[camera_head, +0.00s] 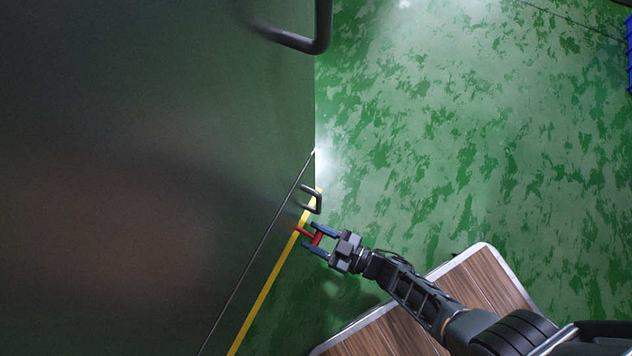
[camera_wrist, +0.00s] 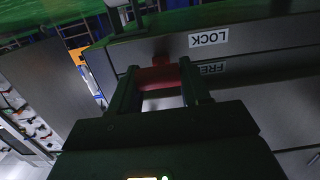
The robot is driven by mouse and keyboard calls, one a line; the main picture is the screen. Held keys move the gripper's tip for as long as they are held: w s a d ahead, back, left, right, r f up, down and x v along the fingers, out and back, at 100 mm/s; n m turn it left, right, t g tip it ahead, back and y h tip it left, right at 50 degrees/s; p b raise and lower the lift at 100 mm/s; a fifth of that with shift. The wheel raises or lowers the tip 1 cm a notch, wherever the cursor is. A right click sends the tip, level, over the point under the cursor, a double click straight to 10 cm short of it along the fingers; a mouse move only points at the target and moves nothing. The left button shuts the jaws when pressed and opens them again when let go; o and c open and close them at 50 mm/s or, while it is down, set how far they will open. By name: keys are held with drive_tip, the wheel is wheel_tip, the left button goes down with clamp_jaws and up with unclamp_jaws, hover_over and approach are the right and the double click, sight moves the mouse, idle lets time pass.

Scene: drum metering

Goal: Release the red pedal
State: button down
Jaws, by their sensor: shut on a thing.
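The red pedal (camera_head: 306,232) sticks out from the lower edge of a large dark cabinet (camera_head: 150,150), beside a yellow strip. My gripper (camera_head: 318,240) is at the pedal, with its two fingers on either side of it. In the wrist view the red pedal (camera_wrist: 158,76) lies between the fingers of my gripper (camera_wrist: 160,90), which is shut on it. Behind it are a LOCK label (camera_wrist: 208,38) and, partly hidden by a finger, a label reading "FRE" (camera_wrist: 212,69). Both labels appear upside down.
A dark handle (camera_head: 312,198) stands out just above the pedal, and a larger one (camera_head: 318,30) is at the top. A yellow strip (camera_head: 265,290) runs along the cabinet's base.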

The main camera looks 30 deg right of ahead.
sight(301, 229)
wheel_tip(301, 229, up, 3)
drive_tip(key=g+h+p, duration=0.1)
drive_tip(key=g+p, duration=0.1)
drive_tip(key=p, duration=0.5)
drive_tip(key=shift+g+h+p, duration=0.3)
drive_tip(key=shift+g+h, duration=0.1)
drive_tip(key=p, duration=0.1)
drive_tip(key=g+h+p, duration=0.1)
drive_tip(key=p, duration=0.1)
drive_tip(key=shift+w+a+r, duration=0.1)
drive_tip(key=shift+w+r, duration=0.05)
drive_tip(key=shift+r, duration=0.15)
drive_tip(key=shift+g+p, duration=0.5)
drive_tip(key=shift+p, duration=0.5)
drive_tip(key=shift+h, duration=0.3)
drive_tip(key=c, duration=0.6)
unclamp_jaws()
drive_tip(key=shift+w, duration=0.1)
drive_tip(key=p+v, duration=0.5)
drive_tip(key=v, duration=0.2)
drive_tip(key=shift+s+r+p, duration=0.2)
drive_tip(key=shift+r+p, duration=0.1)
